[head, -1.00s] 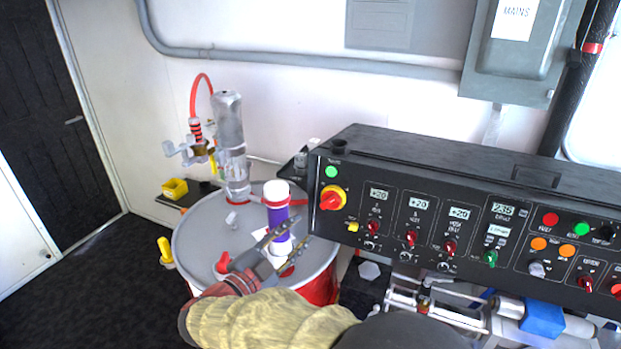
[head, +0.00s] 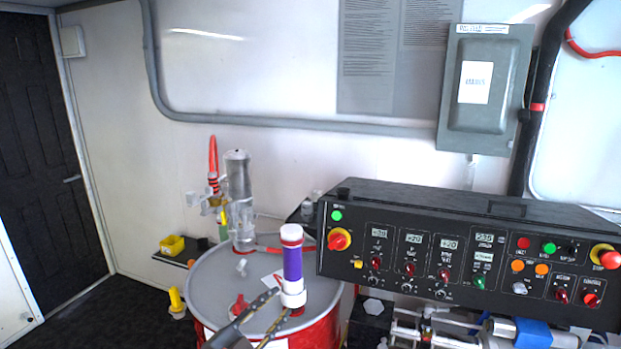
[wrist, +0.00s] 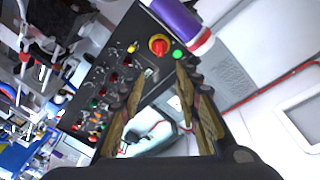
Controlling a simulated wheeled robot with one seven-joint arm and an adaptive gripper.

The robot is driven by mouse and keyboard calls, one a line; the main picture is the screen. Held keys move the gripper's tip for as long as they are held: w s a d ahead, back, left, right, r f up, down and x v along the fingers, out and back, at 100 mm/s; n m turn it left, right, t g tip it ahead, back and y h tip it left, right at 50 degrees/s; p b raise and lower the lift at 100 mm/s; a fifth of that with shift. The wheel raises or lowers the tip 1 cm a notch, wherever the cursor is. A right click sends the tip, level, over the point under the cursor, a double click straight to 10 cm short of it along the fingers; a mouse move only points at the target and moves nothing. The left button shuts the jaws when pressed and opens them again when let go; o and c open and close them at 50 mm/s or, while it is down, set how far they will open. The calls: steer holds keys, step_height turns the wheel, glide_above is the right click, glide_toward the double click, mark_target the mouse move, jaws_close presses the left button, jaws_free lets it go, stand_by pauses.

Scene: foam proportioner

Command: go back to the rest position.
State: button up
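My gripper (head: 281,303) is low in the head view, in front of the drum top, with its two fingers apart and nothing between them. Its open fingers also show in the wrist view (wrist: 160,78). A purple cylinder with white ends and a red band at its top (head: 293,264) stands upright on the grey drum lid (head: 215,285). The fingertips appear close to its white base; I cannot tell whether they touch. In the wrist view the purple cylinder (wrist: 176,18) lies beyond the fingertips, at the top edge.
A black control panel (head: 450,225) with knobs and displays stands right of the drum. A clear pump cylinder (head: 238,190) with a red hose stands at the drum's back. A grey electrical box (head: 485,90) hangs on the wall. Dark floor (head: 100,310) is free at the left.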

steer(key=w+a+f+n+y, duration=0.35)
steer(key=a+f+y, duration=0.25)
steer(key=a, duration=0.2)
steer(key=s+a+f+n+g+y, duration=0.4)
steer(key=s+a+n+g+y, duration=0.1)
steer(key=s+a+n+y, duration=0.4)
steer(key=s+d+n+g+h, duration=0.1)
steer(key=s+d+n+g, duration=0.55)
steer(key=s+d, duration=0.75)
steer(key=s+d+r+m+h, duration=0.1)
steer(key=s+d+r, duration=0.1)
steer(key=d, duration=0.8)
steer(key=s+d+r+m+t+h, duration=0.1)
steer(key=s+d+r+h, duration=0.1)
steer(key=d, duration=0.8)
steer(key=s+d+r+m+h, duration=0.2)
steer(key=d+r, duration=0.2)
steer(key=d, duration=0.6)
steer(key=shift+s+d, duration=0.25)
steer(key=shift+d, duration=0.05)
steer(key=shift+t, duration=0.25)
